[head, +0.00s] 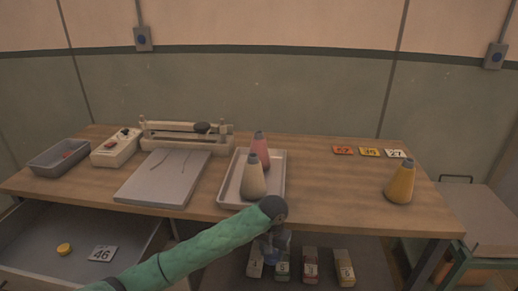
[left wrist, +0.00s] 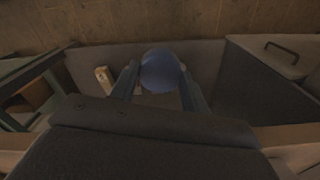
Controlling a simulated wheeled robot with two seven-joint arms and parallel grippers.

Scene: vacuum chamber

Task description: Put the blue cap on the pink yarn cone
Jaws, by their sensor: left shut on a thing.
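The pink yarn cone (head: 261,151) stands upright at the back of a pale tray (head: 228,196) on the table, with a dark tip on top. A cream cone (head: 253,184) stands in front of it and partly hides it. My left gripper (head: 271,252) points down just in front of the table's front edge, lower than the tabletop. In the left wrist view its two fingers are shut on the round blue cap (left wrist: 160,70). In the head view I cannot make out the cap clearly. My right gripper is not in view.
A yellow cone (head: 400,183) stands at the right. An open drawer (head: 28,234) at the left holds a yellow cap (head: 64,249) and a "46" card (head: 102,254). Several numbered packs (head: 311,262) stand below the table.

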